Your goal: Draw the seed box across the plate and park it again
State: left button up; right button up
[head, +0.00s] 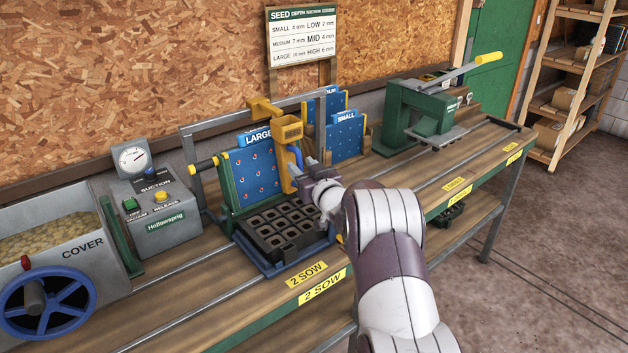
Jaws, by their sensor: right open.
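The large blue plate (248,177), under a blue LARGE sign (256,136), stands upright in a green frame at the sowing station. The yellow seed box (287,160) is a tall, narrow piece standing upright at the plate's right end, with a yellow block at its top. My right gripper (306,167) is open at the right side of the seed box, close to a small blue part on it. I cannot tell whether the fingers touch it. My left gripper is not in view.
A black cell tray (284,226) lies in front of the plate. A grey suction box (154,206) and a cover bin (55,233) stand to the left. Smaller blue plates (345,135) stand behind right, with a green press (428,112) beyond. The bench's right part has free room.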

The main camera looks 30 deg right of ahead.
jog(key=s+a, duration=0.1)
jog(key=s, duration=0.9)
jog(key=shift+s+a+b, duration=0.15)
jog(key=shift+s+b, duration=0.2)
